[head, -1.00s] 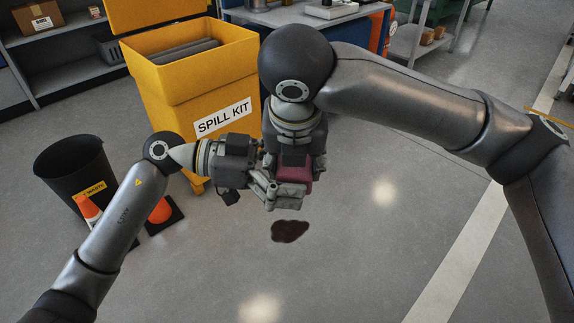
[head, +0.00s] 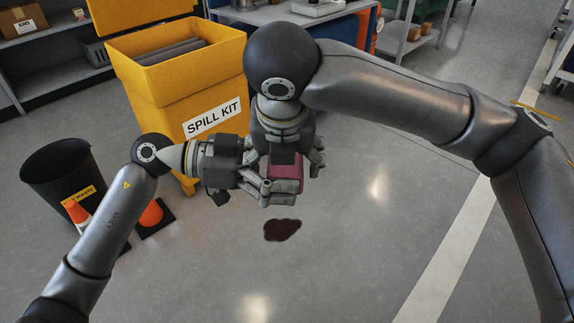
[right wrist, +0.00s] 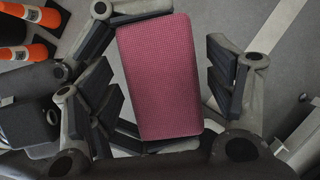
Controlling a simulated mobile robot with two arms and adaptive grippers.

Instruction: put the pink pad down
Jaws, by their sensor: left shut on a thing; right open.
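The pink pad (head: 287,171) is a textured block held in the air in front of me; it also fills the middle of the right wrist view (right wrist: 158,75). My left gripper (head: 266,186) reaches in from the left and is shut on the pad, with its fingers at the pad's upper and lower ends in the right wrist view. My right gripper (head: 292,160) hangs over the pad from above. It is open, its dark finger pads standing apart from the pad's left and right sides in the right wrist view.
A dark spill (head: 282,230) lies on the grey floor below the grippers. The yellow spill kit bin (head: 180,95) stands open behind them. A black waste bin (head: 62,180) and orange cones (head: 151,213) stand at left.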

